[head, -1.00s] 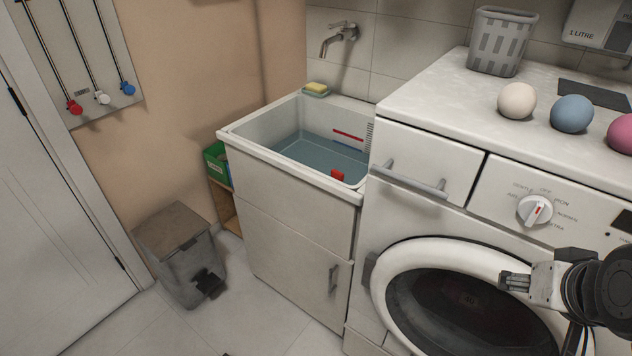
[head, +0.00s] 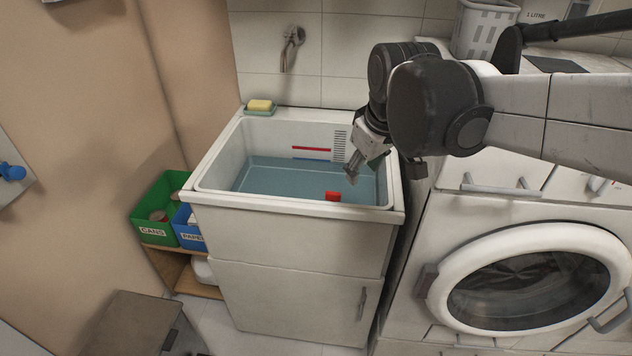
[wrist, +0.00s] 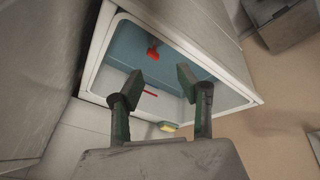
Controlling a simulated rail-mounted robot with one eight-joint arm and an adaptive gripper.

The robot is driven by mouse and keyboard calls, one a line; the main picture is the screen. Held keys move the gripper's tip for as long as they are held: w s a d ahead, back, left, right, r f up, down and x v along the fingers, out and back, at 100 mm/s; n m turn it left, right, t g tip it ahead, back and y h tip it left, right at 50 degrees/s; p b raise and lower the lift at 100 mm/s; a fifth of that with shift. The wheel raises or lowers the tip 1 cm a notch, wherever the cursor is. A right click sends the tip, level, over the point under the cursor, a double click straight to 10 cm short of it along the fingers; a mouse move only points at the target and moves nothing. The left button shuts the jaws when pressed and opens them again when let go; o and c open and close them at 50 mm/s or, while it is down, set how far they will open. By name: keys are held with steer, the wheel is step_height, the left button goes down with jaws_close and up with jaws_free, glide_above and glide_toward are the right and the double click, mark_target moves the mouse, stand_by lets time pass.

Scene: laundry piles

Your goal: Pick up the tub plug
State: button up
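A small red piece (head: 333,196), which looks like the tub plug, sits in the white laundry tub (head: 290,199) close to its front wall. It also shows in the wrist view (wrist: 153,52), with a narrow stem-like part. My gripper (head: 352,174) is over the right side of the tub, above and behind the red piece and apart from it. In the wrist view my gripper (wrist: 160,84) has its two fingers well apart with nothing between them. I cannot tell how much of the plug the water hides.
The tub holds bluish water (head: 270,176), with red and blue lines on its back wall. A yellow sponge (head: 260,105) lies on the back left rim. A tap (head: 291,48) is on the wall behind. The washing machine (head: 540,235) stands right; green (head: 160,205) and blue (head: 184,230) bins stand left.

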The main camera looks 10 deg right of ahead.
steer(key=w+f+n+g, duration=0.2)
steer(key=w+f+n, duration=0.15)
steer(key=w, duration=0.75)
steer(key=n+g, duration=0.2)
steer(key=n, duration=0.3)
glide_above(334, 192)
step_height(334, 192, down, 9)
steer(key=shift+m, duration=0.25)
step_height(334, 192, down, 13)
steer(key=shift+a+b, duration=0.1)
steer(key=shift+b, duration=0.6)
jaws_close()
